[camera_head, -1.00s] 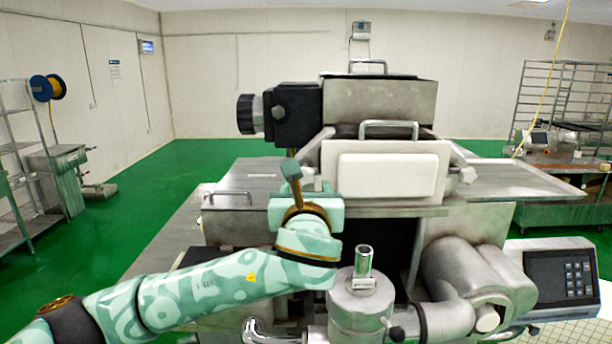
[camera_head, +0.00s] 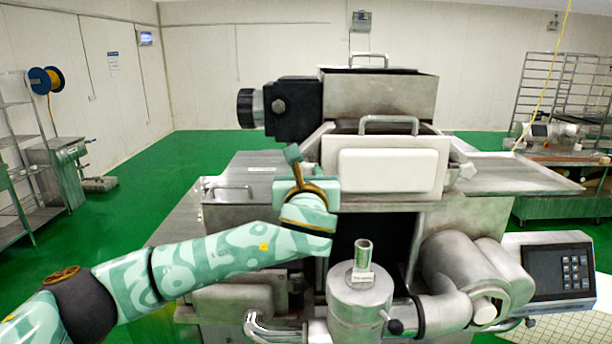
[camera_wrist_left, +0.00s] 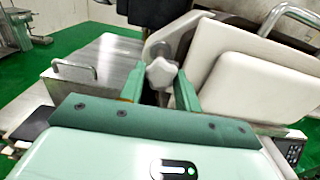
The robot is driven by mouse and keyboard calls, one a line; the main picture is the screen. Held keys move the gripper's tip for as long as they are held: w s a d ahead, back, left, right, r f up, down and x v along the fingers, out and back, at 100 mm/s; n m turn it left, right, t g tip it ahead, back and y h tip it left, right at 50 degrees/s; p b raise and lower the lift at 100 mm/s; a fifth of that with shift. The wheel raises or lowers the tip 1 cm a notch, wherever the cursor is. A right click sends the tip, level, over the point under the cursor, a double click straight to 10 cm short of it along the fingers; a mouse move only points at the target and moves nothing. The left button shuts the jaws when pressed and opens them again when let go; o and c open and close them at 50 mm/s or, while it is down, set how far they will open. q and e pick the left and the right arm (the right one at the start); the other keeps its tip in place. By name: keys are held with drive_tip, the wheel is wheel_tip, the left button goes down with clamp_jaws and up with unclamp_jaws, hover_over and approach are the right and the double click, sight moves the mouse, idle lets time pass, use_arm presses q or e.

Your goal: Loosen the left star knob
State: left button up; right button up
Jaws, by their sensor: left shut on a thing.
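The left star knob (camera_wrist_left: 161,73) is a pale grey, lobed knob beside the machine's white front block. It sits between the two green fingers of my left gripper (camera_wrist_left: 159,82) in the left wrist view. The gripper is shut on it. In the head view my left gripper (camera_head: 298,163) is at the left side of the white block (camera_head: 388,172), and it hides the left knob. A matching star knob (camera_head: 467,171) shows at the block's right side. My right gripper is not in view.
A black housing with a dark round knob (camera_head: 245,108) juts out above my left gripper. A steel cylinder with an upright tube (camera_head: 362,255) stands in front, right of my wrist. A control panel (camera_head: 555,275) is at the right. Green floor is open at the left.

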use_arm(q)
drive_tip(key=n, duration=0.8)
drive_tip(key=shift+d, duration=0.1)
drive_tip(key=n, duration=0.4)
drive_tip(key=shift+n, duration=2.6)
drive_tip(key=o, duration=1)
drive_tip(key=shift+r, duration=0.1)
